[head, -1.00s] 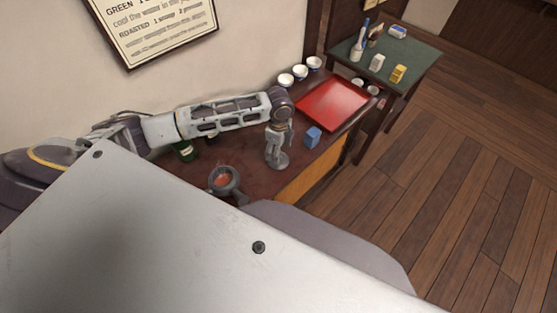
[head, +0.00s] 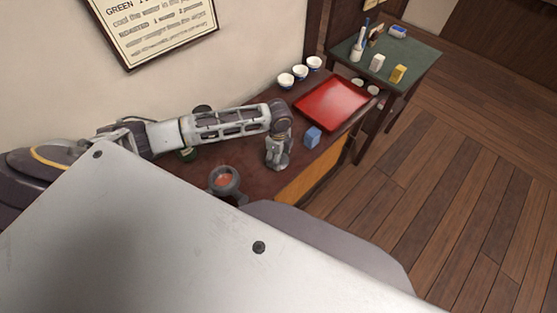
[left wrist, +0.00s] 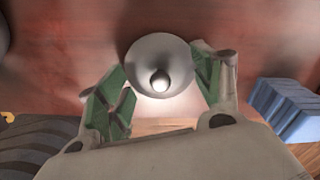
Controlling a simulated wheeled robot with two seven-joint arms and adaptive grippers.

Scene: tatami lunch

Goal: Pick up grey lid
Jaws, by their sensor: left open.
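The grey lid (left wrist: 152,52) is a round disc with a pale knob (left wrist: 160,80) in its middle, lying on the dark red-brown tabletop. In the left wrist view it sits between the two green-padded fingers of my left gripper (left wrist: 161,70). The fingers are open, one on each side of the lid, and I cannot tell whether they touch it. In the head view my left gripper (head: 278,160) points down over the lid's spot and mostly hides it. My right gripper is not in view.
A blue block (head: 312,137) stands close right of the gripper and shows in the wrist view (left wrist: 284,108). A red tray (head: 333,103), white bowls (head: 285,80) and a green side table (head: 408,55) lie beyond.

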